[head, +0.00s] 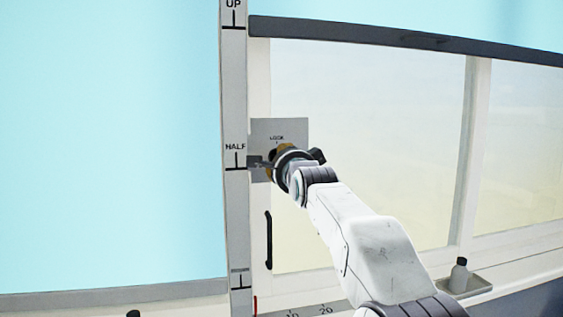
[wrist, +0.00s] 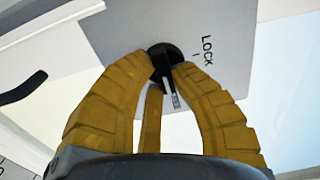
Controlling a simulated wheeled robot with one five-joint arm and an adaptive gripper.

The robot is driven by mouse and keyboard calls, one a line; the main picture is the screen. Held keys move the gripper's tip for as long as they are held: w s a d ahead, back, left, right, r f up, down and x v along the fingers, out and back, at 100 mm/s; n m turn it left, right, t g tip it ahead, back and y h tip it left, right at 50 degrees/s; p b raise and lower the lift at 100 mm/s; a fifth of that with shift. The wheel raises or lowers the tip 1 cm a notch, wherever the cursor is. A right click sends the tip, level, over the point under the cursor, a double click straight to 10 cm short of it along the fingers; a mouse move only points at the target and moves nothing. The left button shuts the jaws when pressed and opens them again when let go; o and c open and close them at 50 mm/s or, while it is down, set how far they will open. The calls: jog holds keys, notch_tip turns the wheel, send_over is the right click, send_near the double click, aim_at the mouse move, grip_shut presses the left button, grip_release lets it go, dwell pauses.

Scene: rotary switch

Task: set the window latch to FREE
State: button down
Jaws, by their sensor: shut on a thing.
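The window latch is a black round knob (wrist: 163,50) with a narrow bar on a grey plate, seen in the wrist view. The plate (head: 296,130) also shows in the head view, with LOCK printed near its top. In the wrist view, LOCK (wrist: 207,50) and its short tick lie right of the knob. My gripper (wrist: 167,68) has its yellow fingers shut on the knob's bar. The bar's pale end shows between the fingers. In the head view my gripper (head: 272,164) covers most of the knob. No FREE mark is readable in either view.
A post (head: 235,200) marked UP and HALF stands left of the plate. A black handle (head: 268,240) is below the plate. Window panes lie to the right of the plate.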

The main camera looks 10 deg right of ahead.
jog(key=shift+r, duration=0.1)
jog(key=c, duration=1.1)
grip_release()
jog(key=shift+o, duration=0.2)
jog(key=shift+s, duration=0.1)
jog(key=s, duration=1.2)
jog(key=shift+a, duration=0.1)
jog(key=s+f+n+g+p, duration=0.5)
jog(key=s+f+n+g, duration=0.2)
jog(key=s+f, duration=0.6)
jog(key=s+f+n+g+p, duration=0.6)
jog(key=s+f+n, duration=0.5)
jog(key=s, duration=0.8)
notch_tip(320, 180, down, 2)
jog(key=shift+s+f+g, duration=0.1)
jog(key=shift+s+g, duration=0.1)
jog(key=shift+g, duration=0.6)
